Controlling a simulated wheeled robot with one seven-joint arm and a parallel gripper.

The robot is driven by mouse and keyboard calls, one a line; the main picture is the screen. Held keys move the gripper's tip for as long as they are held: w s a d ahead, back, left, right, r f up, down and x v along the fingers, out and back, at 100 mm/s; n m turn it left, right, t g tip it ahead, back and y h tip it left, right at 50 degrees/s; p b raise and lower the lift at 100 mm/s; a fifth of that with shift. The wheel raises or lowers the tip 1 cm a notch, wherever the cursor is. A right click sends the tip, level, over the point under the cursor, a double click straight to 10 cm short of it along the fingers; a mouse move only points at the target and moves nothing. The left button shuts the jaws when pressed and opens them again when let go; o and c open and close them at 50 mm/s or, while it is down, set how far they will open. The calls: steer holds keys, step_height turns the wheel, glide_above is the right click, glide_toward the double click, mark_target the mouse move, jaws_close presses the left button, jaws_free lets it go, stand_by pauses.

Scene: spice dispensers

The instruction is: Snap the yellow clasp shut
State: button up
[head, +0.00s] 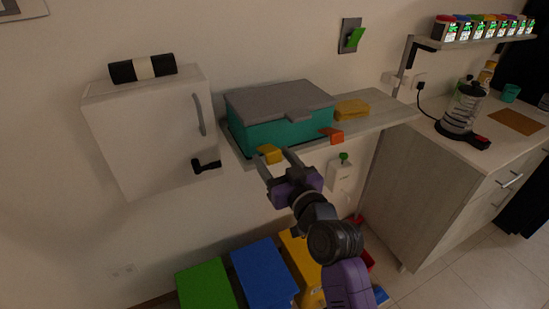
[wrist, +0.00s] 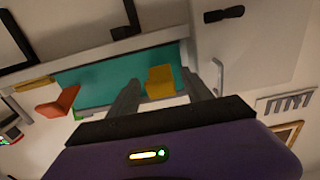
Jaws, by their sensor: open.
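The yellow clasp (head: 268,153) is on the lower front of a teal box (head: 285,133) with a grey lid (head: 280,98), near its left end. It appears to stick out from the box front; its exact angle is hard to tell. My gripper (head: 277,160) is open and empty, just in front of the clasp. In the wrist view, the yellow clasp (wrist: 160,80) shows between the two spread fingers of my gripper (wrist: 160,78). I cannot tell whether a finger touches it. An orange clasp (head: 331,135) sticks out farther right on the box front; it also shows in the wrist view (wrist: 58,101).
The box stands on a wall shelf (head: 385,122) beside a yellow cloth-like item (head: 352,109). A white cabinet (head: 150,130) with a handle is close on the left. Green (head: 206,286) and blue (head: 264,274) bins stand below. A counter (head: 490,130) is at right.

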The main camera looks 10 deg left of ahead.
jaws_close()
stand_by(1.4)
